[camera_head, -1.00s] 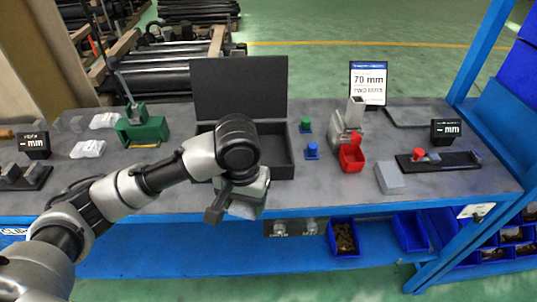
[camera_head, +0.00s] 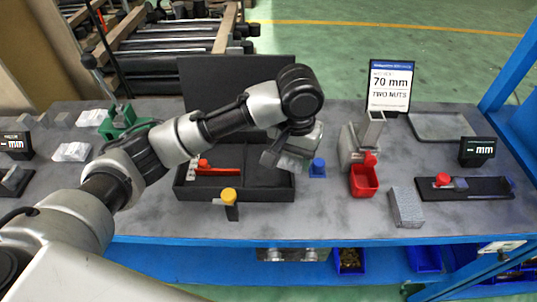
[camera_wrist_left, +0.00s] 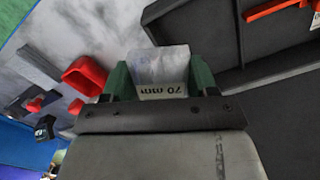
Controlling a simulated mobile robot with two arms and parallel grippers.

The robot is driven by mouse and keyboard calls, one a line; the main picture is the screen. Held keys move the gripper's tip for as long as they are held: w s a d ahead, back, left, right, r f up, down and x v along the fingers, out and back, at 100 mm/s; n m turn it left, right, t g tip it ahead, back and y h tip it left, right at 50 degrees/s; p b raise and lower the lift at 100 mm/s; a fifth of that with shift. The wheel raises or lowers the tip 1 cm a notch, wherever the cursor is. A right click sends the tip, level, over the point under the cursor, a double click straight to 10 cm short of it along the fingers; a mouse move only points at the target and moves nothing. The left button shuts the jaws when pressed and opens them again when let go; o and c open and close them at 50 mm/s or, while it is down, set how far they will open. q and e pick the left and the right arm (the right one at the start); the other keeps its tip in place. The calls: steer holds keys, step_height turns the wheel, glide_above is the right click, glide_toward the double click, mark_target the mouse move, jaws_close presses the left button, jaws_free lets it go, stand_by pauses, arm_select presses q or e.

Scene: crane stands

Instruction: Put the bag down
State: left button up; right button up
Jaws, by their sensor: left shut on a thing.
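My left gripper (camera_head: 288,158) hangs over the right side of the open black box (camera_head: 235,192) on the bench. In the left wrist view its green-padded fingers (camera_wrist_left: 162,78) are shut on a small clear bag (camera_wrist_left: 162,66) with a white label reading 70 mm. The bag is held above the grey bench top (camera_head: 330,222), with the dark box beside it at right in the wrist view. In the head view the gripper mostly hides the bag. My right gripper is in neither view.
A blue-topped piece (camera_head: 317,168) stands just right of the box, and a yellow-topped piece (camera_head: 230,203) at its front. Further right are a red bin (camera_head: 363,181), a grey block (camera_head: 407,206) and a black tray (camera_head: 465,192). A sign (camera_head: 390,88) stands behind.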

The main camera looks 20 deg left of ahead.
arm_select(q)
steer(key=w+a+f, duration=0.2)
steer(key=a, duration=0.1)
steer(key=a+f, duration=0.1)
steer(key=a, duration=0.1)
steer(key=shift+w+a+f, duration=0.2)
steer(key=shift+w, duration=0.2)
steer(key=shift+w+a+f+p, duration=0.35)
steer(key=shift+w+a+f, duration=0.55)
steer(key=shift+a, duration=0.1)
steer(key=shift+w+a+f, duration=0.2)
steer(key=shift+a+f, duration=0.1)
steer(key=shift+f, duration=0.1)
step_height(320, 180, down, 3)
steer(key=shift+f+p, duration=0.15)
steer(key=shift+p, duration=0.15)
steer(key=shift+f, duration=0.15)
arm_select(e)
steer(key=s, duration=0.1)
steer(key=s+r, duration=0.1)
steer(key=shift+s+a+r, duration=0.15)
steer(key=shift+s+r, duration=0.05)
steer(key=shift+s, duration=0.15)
arm_select(q)
steer(key=o, duration=0.8)
steer(key=shift+f, duration=0.15)
steer(key=shift+o, duration=0.2)
